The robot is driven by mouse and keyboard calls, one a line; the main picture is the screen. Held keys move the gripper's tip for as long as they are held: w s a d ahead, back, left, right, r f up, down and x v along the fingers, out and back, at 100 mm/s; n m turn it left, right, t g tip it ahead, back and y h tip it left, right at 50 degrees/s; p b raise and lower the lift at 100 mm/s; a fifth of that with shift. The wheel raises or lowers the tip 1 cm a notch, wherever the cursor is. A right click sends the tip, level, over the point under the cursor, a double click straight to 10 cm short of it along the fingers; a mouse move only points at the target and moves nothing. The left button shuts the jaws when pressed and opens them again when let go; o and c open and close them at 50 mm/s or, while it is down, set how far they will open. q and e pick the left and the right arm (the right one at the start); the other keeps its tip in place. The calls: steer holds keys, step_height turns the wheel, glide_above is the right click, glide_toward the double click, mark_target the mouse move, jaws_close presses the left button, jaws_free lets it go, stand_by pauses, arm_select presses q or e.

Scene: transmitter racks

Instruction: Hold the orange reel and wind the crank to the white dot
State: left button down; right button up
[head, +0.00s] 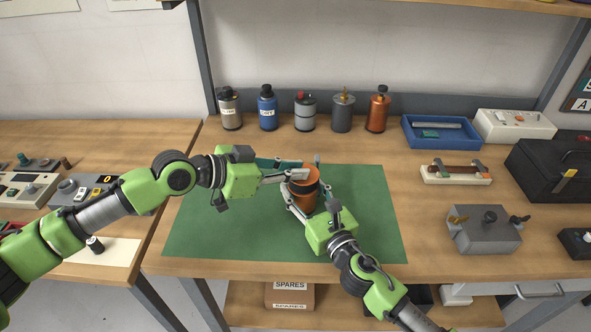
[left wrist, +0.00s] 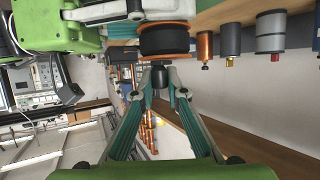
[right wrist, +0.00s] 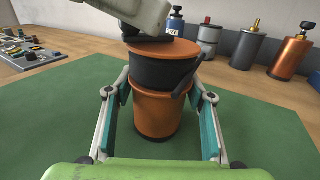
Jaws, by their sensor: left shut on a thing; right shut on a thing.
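The orange reel (head: 304,199) with a black band stands upright on the green mat (head: 220,225). My right gripper (head: 307,190) is shut around the reel from the front; in the right wrist view one finger lies on each side of the reel (right wrist: 155,112). My left gripper (head: 302,172) is above the reel's top, coming in from the left. In the left wrist view its fingers close on a small black knob (left wrist: 160,78), seemingly the crank's, beside the reel (left wrist: 165,42). A thin black lever (right wrist: 182,80) shows on the reel's right side. I cannot make out the white dot.
Several canisters, including a blue one (head: 267,108) and an orange one (head: 378,112), line the back of the bench. A blue tray (head: 441,145), a grey box (head: 484,236) and a black toolbox (head: 548,178) stand to the right. The mat around the reel is clear.

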arm_select(q)
steer(key=shift+w+a+f+m+g+h, duration=0.1)
steer(key=shift+w+a+m+g+h, duration=0.15)
steer(key=shift+m+g, duration=0.55)
steer(key=shift+w+a+f+m+g+h, duration=0.1)
steer(key=shift+w+m+g+h, duration=0.2)
steer(key=shift+m+g, duration=0.45)
steer(key=shift+w+a+m+g+h, duration=0.1)
steer(key=shift+m+g+h, duration=0.35)
steer(key=shift+g, duration=0.5)
arm_select(e)
steer(key=shift+s+a, duration=0.1)
arm_select(q)
steer(key=shift+w+a+r+m+g, duration=0.1)
steer(key=shift+w+m+g, duration=0.15)
steer(key=shift+m+g, duration=0.55)
steer(key=shift+w+a+f+m+g, duration=0.1)
steer(key=shift+w+m+g, duration=0.15)
steer(key=shift+m+g, duration=0.55)
steer(key=shift+w+r+m+g, duration=0.1)
steer(key=shift+w+m+g, duration=0.15)
steer(key=shift+m+g, duration=0.5)
arm_select(e)
steer(key=shift+r, duration=0.1)
arm_select(q)
steer(key=shift+s+m+g, duration=0.25)
steer(key=shift+g, duration=0.1)
steer(key=c, duration=2)
jaws_free()
steer(key=shift+d, duration=0.1)
